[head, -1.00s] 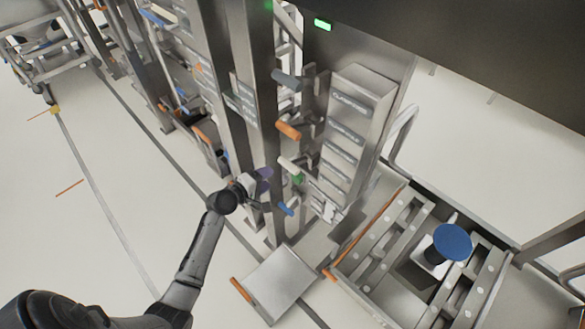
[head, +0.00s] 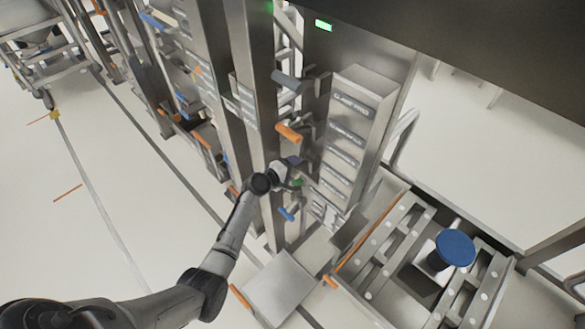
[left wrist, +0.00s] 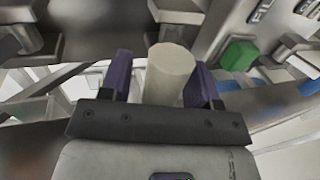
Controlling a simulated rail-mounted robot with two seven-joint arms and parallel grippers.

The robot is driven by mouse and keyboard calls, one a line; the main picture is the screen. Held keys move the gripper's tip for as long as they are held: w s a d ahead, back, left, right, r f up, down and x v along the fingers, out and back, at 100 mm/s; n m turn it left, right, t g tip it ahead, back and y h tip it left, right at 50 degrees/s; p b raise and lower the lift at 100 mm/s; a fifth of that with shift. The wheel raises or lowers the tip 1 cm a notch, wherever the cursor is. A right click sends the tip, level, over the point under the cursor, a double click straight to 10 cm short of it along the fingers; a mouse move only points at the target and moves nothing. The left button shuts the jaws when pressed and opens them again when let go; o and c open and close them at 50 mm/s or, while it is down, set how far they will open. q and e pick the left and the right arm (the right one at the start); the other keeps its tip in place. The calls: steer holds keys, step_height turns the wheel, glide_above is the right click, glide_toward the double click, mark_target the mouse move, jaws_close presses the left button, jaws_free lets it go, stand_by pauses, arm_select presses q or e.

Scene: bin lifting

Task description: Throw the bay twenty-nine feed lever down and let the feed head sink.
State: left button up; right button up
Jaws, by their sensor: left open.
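A column of lever handles sticks out from the steel post: a dark grey one (head: 286,80), an orange one (head: 289,133), a green one (head: 297,182) and a blue one (head: 287,214). A cream handle (left wrist: 169,75) stands between the purple fingers of my open left gripper (left wrist: 163,80) in the left wrist view. The fingers are on both sides of it; I cannot tell if they touch it. In the head view my left gripper (head: 293,168) is at the post below the orange handle and hides the cream one. The bay number and feed head cannot be made out.
A labelled steel panel (head: 352,104) stands right of the levers. A grey tray (head: 279,287) with an orange handle is below. A roller frame (head: 385,243) with a blue disc (head: 455,248) is at lower right. Open floor (head: 120,240) lies left.

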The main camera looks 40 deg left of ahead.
arm_select(q)
jaws_close()
stand_by(0.6)
